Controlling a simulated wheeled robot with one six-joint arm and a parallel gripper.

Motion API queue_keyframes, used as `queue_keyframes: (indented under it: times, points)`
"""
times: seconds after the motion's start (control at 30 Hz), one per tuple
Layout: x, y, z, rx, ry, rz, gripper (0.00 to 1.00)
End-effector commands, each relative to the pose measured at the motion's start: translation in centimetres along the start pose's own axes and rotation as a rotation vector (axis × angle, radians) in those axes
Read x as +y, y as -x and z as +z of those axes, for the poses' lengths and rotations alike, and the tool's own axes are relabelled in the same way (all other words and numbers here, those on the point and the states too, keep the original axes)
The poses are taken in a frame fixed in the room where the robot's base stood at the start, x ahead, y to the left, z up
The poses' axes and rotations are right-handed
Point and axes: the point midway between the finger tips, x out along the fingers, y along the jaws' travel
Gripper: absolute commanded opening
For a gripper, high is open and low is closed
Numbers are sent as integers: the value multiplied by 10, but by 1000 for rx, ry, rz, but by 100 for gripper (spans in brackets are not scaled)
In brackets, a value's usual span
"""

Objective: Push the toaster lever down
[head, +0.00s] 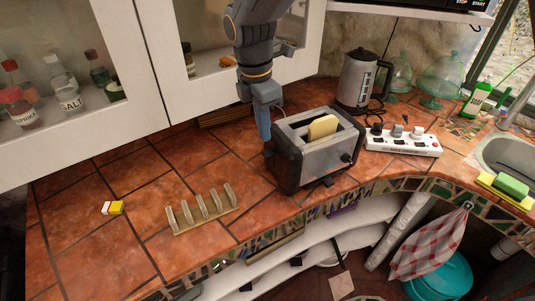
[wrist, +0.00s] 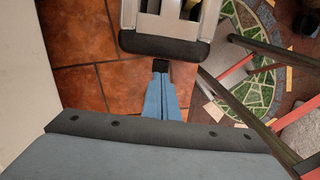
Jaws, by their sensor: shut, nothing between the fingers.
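The silver and black toaster (head: 312,160) stands on the tiled counter, with a slice of bread (head: 322,127) sticking up from a slot. My gripper (head: 265,136) is shut and empty, pointing down at the toaster's left end. In the wrist view the blue fingers (wrist: 163,82) lie together just outside the toaster's dark end panel (wrist: 165,46). A small dark piece shows at the fingertips there. I cannot tell whether it is the lever or the finger pads, nor whether they touch. The lever is not clearly visible in the head view.
A kettle (head: 361,84) and a white switch strip (head: 403,142) stand to the toaster's right. A toast rack (head: 203,208) and a small yellow-and-white block (head: 113,208) lie to the left on open counter. White cabinet doors (head: 187,85) are close behind my arm.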

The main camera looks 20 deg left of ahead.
Motion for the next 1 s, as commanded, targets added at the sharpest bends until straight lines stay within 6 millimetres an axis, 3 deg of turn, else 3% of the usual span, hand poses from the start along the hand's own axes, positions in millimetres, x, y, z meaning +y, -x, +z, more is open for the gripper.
queue_keyframes:
  times: [0.1, 0.3, 0.8, 1.0]
  points:
    - [0, -20, 0, 0, 0, -1, 0]
    - [0, -40, 0, 0, 0, -1, 0]
    - [0, -45, 0, 0, 0, 0, 0]
    - [0, -60, -1, 0, 1, -2, 0]
